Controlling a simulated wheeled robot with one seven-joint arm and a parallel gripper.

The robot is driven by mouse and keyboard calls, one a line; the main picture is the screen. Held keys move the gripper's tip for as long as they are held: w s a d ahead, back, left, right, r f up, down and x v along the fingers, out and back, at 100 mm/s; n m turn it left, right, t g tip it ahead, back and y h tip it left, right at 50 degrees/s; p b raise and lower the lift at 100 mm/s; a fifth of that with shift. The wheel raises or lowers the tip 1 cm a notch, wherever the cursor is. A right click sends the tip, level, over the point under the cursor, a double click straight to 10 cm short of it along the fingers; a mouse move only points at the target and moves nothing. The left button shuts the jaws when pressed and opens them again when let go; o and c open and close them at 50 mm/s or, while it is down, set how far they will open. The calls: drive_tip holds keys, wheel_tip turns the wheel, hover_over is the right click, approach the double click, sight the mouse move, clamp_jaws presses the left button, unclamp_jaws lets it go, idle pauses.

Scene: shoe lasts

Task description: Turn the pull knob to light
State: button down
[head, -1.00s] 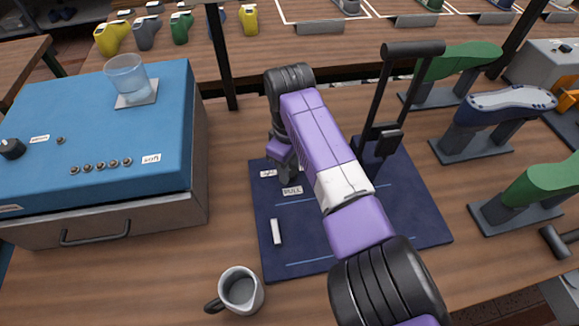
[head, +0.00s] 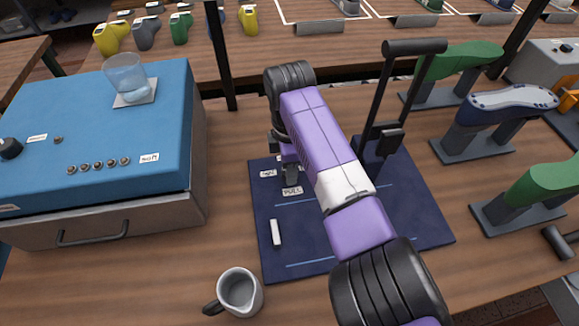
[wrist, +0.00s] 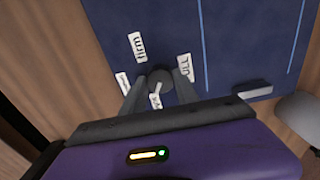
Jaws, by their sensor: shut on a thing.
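The pull knob (wrist: 160,77) is a dark round knob on the dark blue board (wrist: 240,40). In the wrist view it sits between the two fingers of my gripper (wrist: 160,86), which is shut on it. A pale mark on the knob points toward the bottom of the picture. White labels surround it: "firm" (wrist: 137,46), a partly covered "PULL" (wrist: 185,66) and two others too covered to read. In the head view my gripper (head: 290,172) is low over the board beside the "PULL" label (head: 292,190), and the knob is hidden.
A black upright lever (head: 385,95) stands on the board's far right. A white block (head: 276,232) lies at its front left. A grey mug (head: 239,292) stands in front. A blue-topped cabinet (head: 120,120) is left; shoe lasts (head: 495,105) stand right.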

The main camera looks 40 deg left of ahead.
drive_tip(key=shift+a+r+n, duration=0.1)
drive_tip(key=shift+r+n, duration=0.05)
drive_tip(key=shift+n, duration=0.15)
drive_tip(key=c, duration=0.9)
unclamp_jaws()
drive_tip(key=shift+r+b, duration=0.4)
drive_tip(key=shift+r, duration=3.45)
